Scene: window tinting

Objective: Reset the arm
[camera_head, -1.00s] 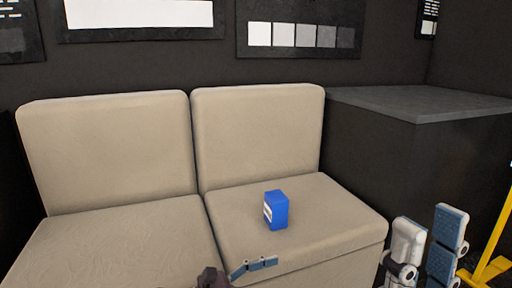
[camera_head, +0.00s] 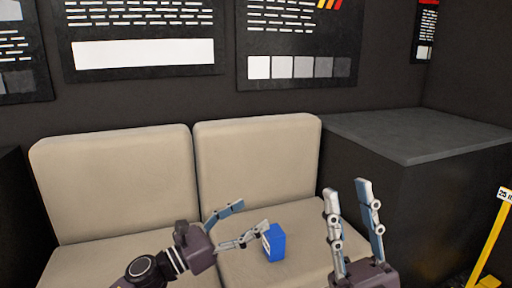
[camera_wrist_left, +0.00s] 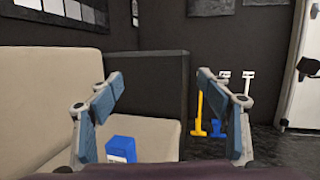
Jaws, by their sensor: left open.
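A small blue box (camera_head: 274,243) with a white label stands on the right seat of a beige sofa (camera_head: 258,160). My left gripper (camera_head: 252,214) reaches in from the left, open and empty. One of its fingertips overlaps the box's left edge in the head view; I cannot tell whether they touch. In the left wrist view the box (camera_wrist_left: 121,149) shows low, near the left finger of my open left gripper (camera_wrist_left: 160,85). My right gripper (camera_head: 347,190) points upward at the right of the sofa, its fingers apart with nothing between them.
A dark cabinet with a grey top (camera_head: 415,135) stands right of the sofa. A yellow stand (camera_head: 492,238) is at the far right. Display boards hang on the dark wall. The left wrist view also shows yellow and blue tools (camera_wrist_left: 218,128) against the wall.

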